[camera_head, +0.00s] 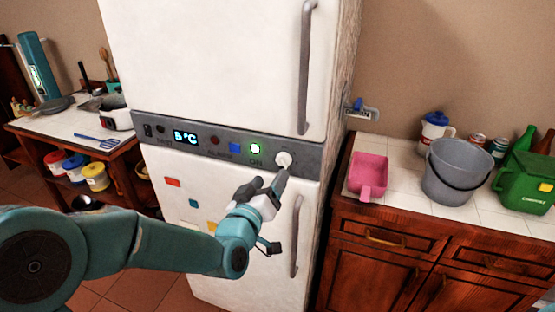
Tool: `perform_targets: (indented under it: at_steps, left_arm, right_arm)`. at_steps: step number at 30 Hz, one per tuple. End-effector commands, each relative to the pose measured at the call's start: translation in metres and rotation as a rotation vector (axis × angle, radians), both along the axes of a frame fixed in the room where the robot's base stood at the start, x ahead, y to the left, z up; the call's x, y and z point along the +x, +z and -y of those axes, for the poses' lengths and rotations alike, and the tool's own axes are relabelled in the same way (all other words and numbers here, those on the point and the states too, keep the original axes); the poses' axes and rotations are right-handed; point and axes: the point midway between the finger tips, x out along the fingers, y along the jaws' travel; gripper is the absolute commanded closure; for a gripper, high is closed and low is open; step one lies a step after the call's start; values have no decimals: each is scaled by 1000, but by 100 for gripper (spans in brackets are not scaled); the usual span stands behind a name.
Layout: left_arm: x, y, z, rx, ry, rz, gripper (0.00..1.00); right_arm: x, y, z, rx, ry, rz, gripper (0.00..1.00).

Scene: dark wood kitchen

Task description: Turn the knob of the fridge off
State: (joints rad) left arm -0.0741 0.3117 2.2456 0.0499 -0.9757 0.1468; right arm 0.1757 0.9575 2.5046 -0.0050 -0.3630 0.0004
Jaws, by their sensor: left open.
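The white fridge (230,60) stands in the middle, with a grey control panel (213,145) across it between the upper and lower doors. The round white knob (284,159) is at the right end of the panel. Left of it a green light (255,149) glows above the word ON, and the display (186,137) reads 5°C. My left gripper (268,181) is open in front of the panel. One finger points up at the knob's lower edge; I cannot tell whether it touches. The other finger is to the left, below the panel. My right gripper is not in view.
Vertical door handles (305,70) and (296,236) stick out on the fridge's right side. A counter at right holds a pink scoop (369,172), a grey bucket (457,172) and a green container (524,183). A cluttered side table (70,128) stands at left.

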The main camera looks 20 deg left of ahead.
Motion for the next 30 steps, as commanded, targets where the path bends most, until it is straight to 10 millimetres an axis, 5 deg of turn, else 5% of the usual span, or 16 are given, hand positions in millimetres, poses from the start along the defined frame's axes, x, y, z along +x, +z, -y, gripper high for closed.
perform_targets:
  at_steps: [9, 21, 22, 27, 30]
  left_arm:
    - [60, 1, -1, -1, 0, -2, 37]
    - [71, 0, -1, 0, 0, 0, 37]
    - [71, 0, -1, 0, 0, 0, 40]
    - [70, 0, -1, 0, 0, 0, 90]
    - [70, -1, -1, 0, 0, 0, 90]
  right_arm:
    - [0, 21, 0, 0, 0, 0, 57]
    - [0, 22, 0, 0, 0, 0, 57]
    - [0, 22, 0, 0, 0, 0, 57]
    - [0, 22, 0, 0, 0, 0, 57]
    - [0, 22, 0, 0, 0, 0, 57]
